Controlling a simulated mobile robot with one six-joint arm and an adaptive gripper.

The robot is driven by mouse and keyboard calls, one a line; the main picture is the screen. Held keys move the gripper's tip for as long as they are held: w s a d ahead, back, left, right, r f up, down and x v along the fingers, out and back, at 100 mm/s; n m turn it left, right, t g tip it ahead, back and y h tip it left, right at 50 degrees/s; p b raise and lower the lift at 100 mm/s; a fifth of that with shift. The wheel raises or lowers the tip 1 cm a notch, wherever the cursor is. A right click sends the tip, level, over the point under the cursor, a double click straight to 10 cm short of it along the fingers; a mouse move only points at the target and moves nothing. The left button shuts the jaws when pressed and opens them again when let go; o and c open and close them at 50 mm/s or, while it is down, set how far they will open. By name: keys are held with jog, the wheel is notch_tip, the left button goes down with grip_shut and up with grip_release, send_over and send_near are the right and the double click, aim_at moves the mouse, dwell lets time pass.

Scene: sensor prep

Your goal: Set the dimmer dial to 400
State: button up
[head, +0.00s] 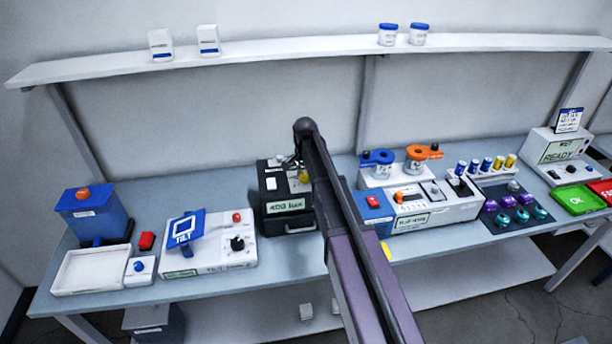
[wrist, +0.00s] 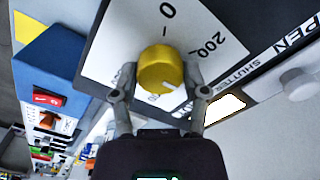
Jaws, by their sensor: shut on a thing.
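The yellow dimmer dial (wrist: 159,66) sits on a white scale plate on the black box (head: 292,225). Its top shows small in the head view (head: 303,177). A pale line on the dial points to the lower right. My gripper (wrist: 160,76) is shut on the dial, one finger on each side. The box's display (head: 286,205) seems to read 400 lux, in small blurred digits.
On the box beside the dial are a shutter label and a pale knob (wrist: 298,84). A blue box with a red switch (head: 373,201) stands close to the right. The tilt unit (head: 212,258) is to the left. A wall shelf (head: 280,58) runs above.

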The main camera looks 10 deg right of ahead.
jog(key=shift+w, duration=0.1)
dwell(0.4)
jog(key=o, duration=1.2)
jog(key=shift+c, duration=0.2)
jog(key=shift+r, duration=0.1)
